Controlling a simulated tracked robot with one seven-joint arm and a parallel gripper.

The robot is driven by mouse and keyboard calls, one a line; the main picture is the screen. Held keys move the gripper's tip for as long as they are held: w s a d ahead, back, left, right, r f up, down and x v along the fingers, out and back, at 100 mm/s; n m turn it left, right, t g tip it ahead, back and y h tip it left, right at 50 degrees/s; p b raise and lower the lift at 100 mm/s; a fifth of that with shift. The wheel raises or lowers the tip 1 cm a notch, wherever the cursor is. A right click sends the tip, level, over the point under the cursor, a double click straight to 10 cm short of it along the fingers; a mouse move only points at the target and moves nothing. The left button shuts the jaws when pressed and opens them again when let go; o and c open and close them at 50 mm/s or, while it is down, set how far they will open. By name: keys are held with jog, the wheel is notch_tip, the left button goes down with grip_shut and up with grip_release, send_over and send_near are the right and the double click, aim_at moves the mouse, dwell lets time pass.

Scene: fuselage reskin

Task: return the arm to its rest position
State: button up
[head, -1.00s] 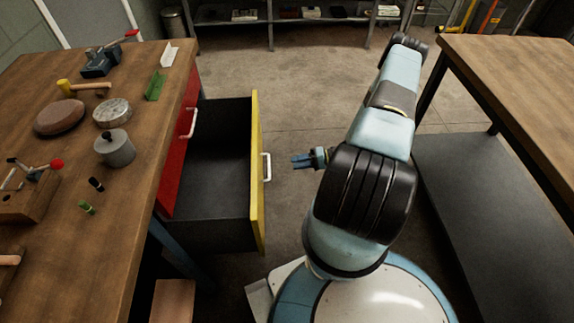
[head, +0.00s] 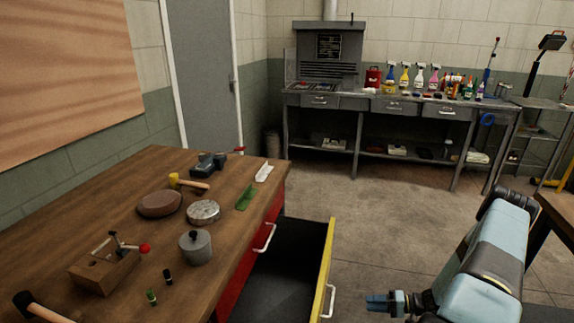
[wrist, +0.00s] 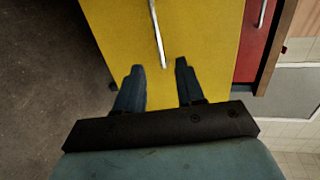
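My gripper (head: 386,302) is at the lower right of the head view, to the right of the open drawer and apart from its handle. In the wrist view my gripper (wrist: 158,88) shows two dark blue fingers spread apart with nothing between them. The yellow drawer front (wrist: 205,45) fills much of that view beyond the fingers, with its pale handle (wrist: 157,32) ahead of the gap. My arm (head: 487,265) is bent at the right of the head view; its base is out of frame.
The yellow-fronted drawer (head: 324,268) stands pulled out of the wooden workbench (head: 130,220), empty where visible. Several tools and tins lie on the bench top. Another table (head: 558,212) is at the right edge. Open floor (head: 385,220) lies ahead, up to a back bench (head: 390,102).

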jog(key=w+r+n+g+h, duration=0.1)
jog(key=w+r+n+g, duration=0.1)
jog(key=r, duration=0.8)
jog(key=w+r+n+g+h, duration=0.1)
jog(key=w+r+g+h, duration=0.15)
jog(key=r, duration=0.65)
jog(key=s+a+r+n+g+h, duration=0.1)
jog(key=a+r+h, duration=0.15)
jog(key=r, duration=0.75)
jog(key=a+r+n+g+h, duration=0.1)
jog(key=a+r+h, duration=0.15)
jog(key=r, duration=0.85)
jog(key=s+a+r+t+h, duration=0.1)
jog(key=s+a+r+h, duration=0.15)
jog(key=s+r, duration=0.45)
jog(key=s+a+r+t+h, duration=0.1)
jog(key=s+a+r+t, duration=0.2)
jog(key=r, duration=0.7)
jog(key=s+a+r+t+h, duration=0.1)
jog(key=s+a+r, duration=0.1)
jog(key=s+r, duration=0.2)
jog(key=s+a+r+m+t+h, duration=0.1)
jog(key=s+r, duration=0.3)
jog(key=s, duration=0.6)
jog(key=shift+a+r+t+h, duration=0.2)
jog(key=shift+a+t+h, duration=0.15)
jog(key=shift+t, duration=0.2)
jog(key=shift+a, duration=0.1)
